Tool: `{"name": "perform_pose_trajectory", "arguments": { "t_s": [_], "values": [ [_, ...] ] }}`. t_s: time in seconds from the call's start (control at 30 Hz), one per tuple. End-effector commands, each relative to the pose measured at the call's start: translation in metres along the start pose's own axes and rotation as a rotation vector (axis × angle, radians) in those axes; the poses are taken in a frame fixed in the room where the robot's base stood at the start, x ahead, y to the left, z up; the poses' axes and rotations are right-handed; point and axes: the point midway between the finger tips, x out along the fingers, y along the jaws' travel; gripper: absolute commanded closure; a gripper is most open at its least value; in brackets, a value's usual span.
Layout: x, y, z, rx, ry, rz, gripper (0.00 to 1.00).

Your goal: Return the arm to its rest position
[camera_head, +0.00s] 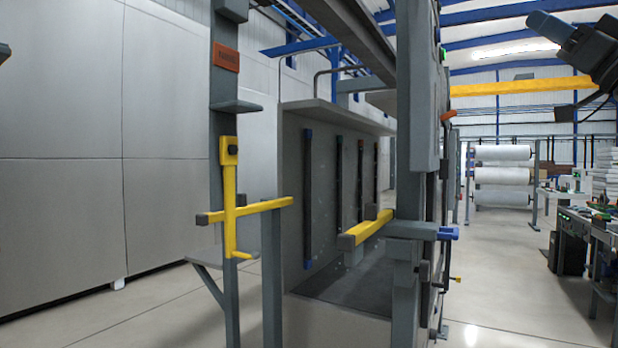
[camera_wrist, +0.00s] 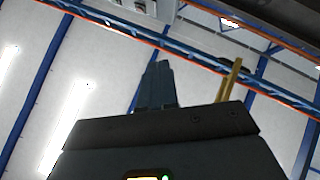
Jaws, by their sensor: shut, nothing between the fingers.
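My gripper (camera_head: 540,22) shows at the top right of the head view, raised high and pointing up and to the left. Its dark wrist and part of my arm run off the right edge. In the wrist view my gripper (camera_wrist: 158,70) points up at the ceiling, its fingers together with nothing between them. No object touches it in either view.
A grey post with a yellow hooked bar (camera_head: 229,190) stands left of centre. A grey booth (camera_head: 320,200) and a grey column (camera_head: 417,90) stand near the middle. A yellow beam (camera_head: 520,87) crosses behind my gripper. White rolls (camera_head: 502,175) and a workbench (camera_head: 585,230) are at right.

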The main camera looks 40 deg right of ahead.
Motion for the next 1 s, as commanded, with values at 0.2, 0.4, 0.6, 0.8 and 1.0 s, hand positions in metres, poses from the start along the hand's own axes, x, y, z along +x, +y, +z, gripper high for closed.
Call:
{"name": "perform_pose_trajectory", "arguments": {
  "t_s": [0.2, 0.4, 0.6, 0.8, 1.0],
  "values": [
    [-0.014, 0.000, 0.050, 0.077, -0.002, 0.066, 1.00],
    [-0.040, -0.012, 0.127, 0.183, -0.026, 0.162, 1.00],
    [-0.080, -0.047, 0.213, 0.283, -0.086, 0.267, 1.00],
    [-0.128, -0.100, 0.287, 0.355, -0.178, 0.349, 1.00],
    [-0.185, -0.164, 0.340, 0.397, -0.292, 0.404, 1.00]
  ]
}}
